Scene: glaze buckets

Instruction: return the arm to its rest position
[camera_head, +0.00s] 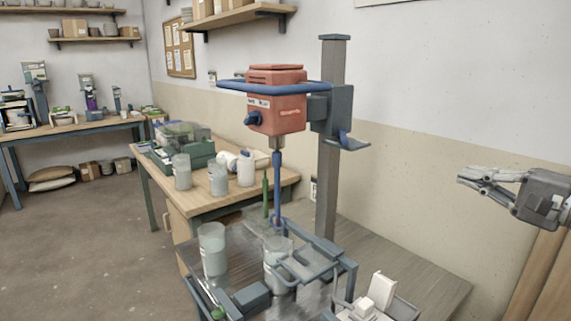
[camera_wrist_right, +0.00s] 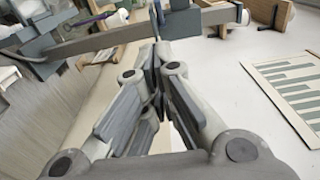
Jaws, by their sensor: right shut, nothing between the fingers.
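My right gripper (camera_head: 468,177) shows at the right edge of the head view, raised in the air in front of the wall and to the right of the mixer post. Its fingers point left and are shut with nothing in them. In the right wrist view the fingers (camera_wrist_right: 155,85) meet near the middle, with no object between them. Most of my right arm lies outside the head view. My left gripper is in neither view.
A red mixer (camera_head: 275,100) on a grey post (camera_head: 330,140) stands left of my right gripper. Glaze buckets (camera_head: 212,250) (camera_head: 277,268) stand below it. A white object (camera_head: 380,290) lies at the front. Wooden boards (camera_head: 535,270) lean at lower right. Air around the gripper is clear.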

